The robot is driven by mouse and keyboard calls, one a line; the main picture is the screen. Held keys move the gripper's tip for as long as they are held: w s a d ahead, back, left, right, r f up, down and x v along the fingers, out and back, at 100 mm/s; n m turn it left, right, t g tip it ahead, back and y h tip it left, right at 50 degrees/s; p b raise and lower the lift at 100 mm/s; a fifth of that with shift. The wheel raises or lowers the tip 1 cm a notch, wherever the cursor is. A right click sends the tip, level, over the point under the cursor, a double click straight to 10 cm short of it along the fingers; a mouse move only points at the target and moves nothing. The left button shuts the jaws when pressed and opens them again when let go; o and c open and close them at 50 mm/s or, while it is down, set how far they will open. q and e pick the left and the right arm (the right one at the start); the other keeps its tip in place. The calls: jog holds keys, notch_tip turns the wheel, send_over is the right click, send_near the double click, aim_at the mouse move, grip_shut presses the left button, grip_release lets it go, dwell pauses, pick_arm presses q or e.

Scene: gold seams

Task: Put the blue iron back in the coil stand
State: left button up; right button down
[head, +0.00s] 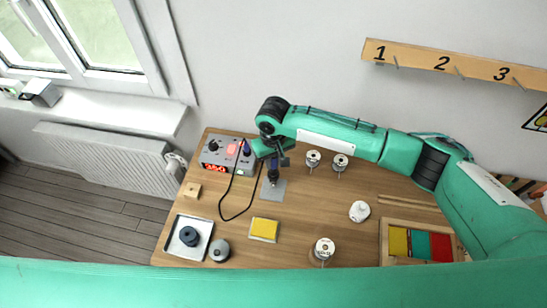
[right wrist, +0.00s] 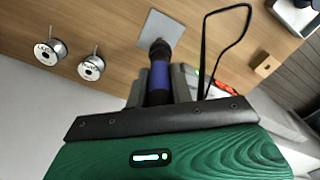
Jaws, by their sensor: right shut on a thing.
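My right gripper (head: 279,158) is shut on the blue iron (right wrist: 160,76), whose blue handle stands out between the fingers in the right wrist view. In the head view the iron's dark lower part (head: 273,178) points down over a small grey plate (head: 279,190). The plate also shows in the right wrist view (right wrist: 168,26), beyond the iron's dark end. I cannot make out the coil of the stand or tell whether the iron's tip touches anything. My left gripper is not in view.
The grey soldering station (head: 216,158) with a red display stands left of the gripper, a black cable (head: 222,207) looping in front. A yellow sponge (head: 264,228), several spools (head: 313,158) and a tray of coloured blocks (head: 384,236) lie around. The wooden table (head: 310,205) is clear in its middle.

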jog(key=shift+f, duration=0.5)
jog(key=c, duration=0.7)
grip_release()
jog(key=shift+o, duration=0.2)
jog(key=shift+r, duration=0.1)
notch_tip(320, 180, up, 2)
jog(key=p, duration=0.2)
jog(key=shift+r+p, duration=0.15)
jog(key=shift+p, duration=0.15)
jog(key=shift+r, duration=2.25)
